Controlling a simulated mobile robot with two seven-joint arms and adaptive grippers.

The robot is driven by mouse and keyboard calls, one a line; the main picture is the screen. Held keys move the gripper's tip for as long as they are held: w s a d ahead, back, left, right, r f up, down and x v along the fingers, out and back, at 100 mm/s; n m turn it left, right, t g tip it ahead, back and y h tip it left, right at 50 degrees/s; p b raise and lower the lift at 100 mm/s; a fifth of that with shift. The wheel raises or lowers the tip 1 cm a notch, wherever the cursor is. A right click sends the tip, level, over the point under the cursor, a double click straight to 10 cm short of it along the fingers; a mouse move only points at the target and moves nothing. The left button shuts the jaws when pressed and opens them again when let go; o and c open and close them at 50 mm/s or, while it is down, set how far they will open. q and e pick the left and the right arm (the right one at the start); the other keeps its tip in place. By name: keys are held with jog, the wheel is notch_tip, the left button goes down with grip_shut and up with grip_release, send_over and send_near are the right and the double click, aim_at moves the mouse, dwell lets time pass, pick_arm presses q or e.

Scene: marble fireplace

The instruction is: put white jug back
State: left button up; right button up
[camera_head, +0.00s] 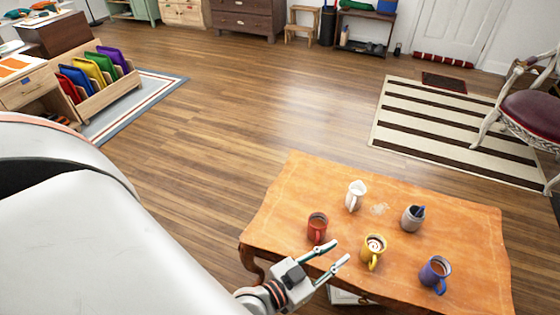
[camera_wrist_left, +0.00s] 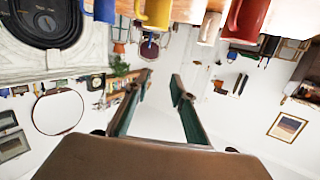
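The white jug (camera_head: 355,195) stands upright on the orange-brown wooden table (camera_head: 470,222), toward its far side, beside a pale spill mark. My left gripper (camera_head: 341,250) is open and empty near the table's near left edge, apart from the jug, with the red mug (camera_head: 317,228) and yellow mug (camera_head: 373,251) nearest to it. In the left wrist view its two fingers (camera_wrist_left: 159,80) are spread with nothing between them. A pale object (camera_wrist_left: 210,27) at that view's top, between yellow and red mugs, looks like the jug, partly cut off. My right gripper is not in view.
A purple-blue mug (camera_head: 435,274) with a drink and a grey cup (camera_head: 413,217) holding something blue also stand on the table. A striped rug (camera_head: 440,125) and chair (camera_head: 530,110) are behind right. The wooden floor left of the table is clear.

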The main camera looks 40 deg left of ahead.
pick_arm(q)
jog(key=s+a+f+g+y, duration=0.1)
jog(key=s+a+f+g, duration=0.1)
jog(key=s+a+f, duration=0.2)
jog(key=s+a+f+m+g+y, duration=0.1)
jog(key=s+a+f+g, duration=0.2)
jog(key=s, duration=0.5)
notch_tip(320, 180, down, 2)
jog(key=shift+a, duration=0.45)
jog(key=r+p, duration=0.1)
jog(key=p, duration=0.1)
jog(key=d+r+p, duration=0.1)
jog(key=r+p, duration=0.3)
jog(key=p, duration=0.1)
jog(key=shift+s+d+r, duration=0.1)
jog(key=shift+d+r, duration=0.05)
jog(key=shift+d, duration=0.1)
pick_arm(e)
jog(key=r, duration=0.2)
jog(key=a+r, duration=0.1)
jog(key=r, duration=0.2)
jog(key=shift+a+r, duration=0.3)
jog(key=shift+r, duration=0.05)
pick_arm(q)
jog(key=shift+r, duration=0.1)
